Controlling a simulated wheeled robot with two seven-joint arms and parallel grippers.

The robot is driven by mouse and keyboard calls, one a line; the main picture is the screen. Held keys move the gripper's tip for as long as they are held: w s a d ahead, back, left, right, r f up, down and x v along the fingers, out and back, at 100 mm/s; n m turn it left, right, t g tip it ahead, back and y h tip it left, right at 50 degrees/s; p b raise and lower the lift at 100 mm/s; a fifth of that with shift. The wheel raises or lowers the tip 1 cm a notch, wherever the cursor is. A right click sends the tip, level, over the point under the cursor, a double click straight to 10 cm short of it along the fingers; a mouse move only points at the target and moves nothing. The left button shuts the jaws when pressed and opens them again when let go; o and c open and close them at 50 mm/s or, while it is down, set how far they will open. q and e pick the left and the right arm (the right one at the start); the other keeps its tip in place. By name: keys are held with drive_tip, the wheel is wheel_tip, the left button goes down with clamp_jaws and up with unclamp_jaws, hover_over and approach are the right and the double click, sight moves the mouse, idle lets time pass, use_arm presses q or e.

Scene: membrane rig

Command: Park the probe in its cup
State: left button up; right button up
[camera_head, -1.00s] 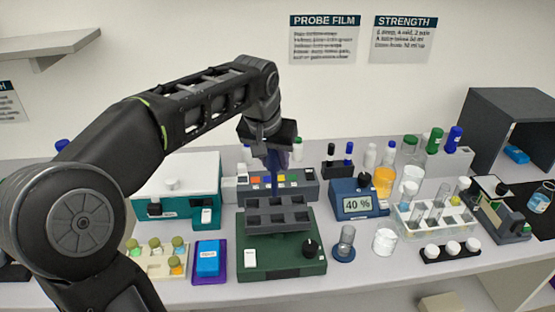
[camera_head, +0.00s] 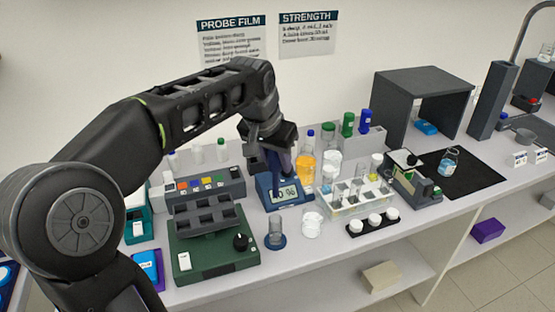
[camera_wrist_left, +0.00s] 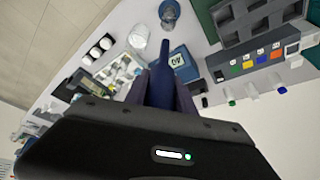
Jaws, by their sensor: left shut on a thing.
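My left gripper (camera_head: 284,158) is shut on the dark blue probe (camera_wrist_left: 182,66). In the left wrist view the probe lies between the fingers, its thin tip pointing away from the gripper. A clear cup on a round blue base (camera_head: 276,240) stands in front of the meter, apart from the probe. The cup also shows in the left wrist view (camera_wrist_left: 169,12), beyond the probe's tip. The right gripper is not in view.
The green shaker with a grey rack (camera_head: 215,255) stands left of the cup. A white beaker (camera_head: 312,222) is close on its right, then a clear rack of tubes (camera_head: 358,200) and a black strip with white-capped jars (camera_head: 373,226). An orange jar (camera_head: 305,168) is behind.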

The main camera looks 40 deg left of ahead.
use_arm(q)
drive_tip(key=shift+f+b, duration=1.1)
drive_tip(key=shift+f, duration=0.35)
drive_tip(key=shift+r+p, duration=0.2)
drive_tip(key=shift+p, duration=0.3)
drive_tip(key=shift+r+p, duration=0.15)
drive_tip(key=shift+p, duration=0.9)
drive_tip(key=shift+f, duration=0.35)
drive_tip(key=shift+f, duration=0.2)
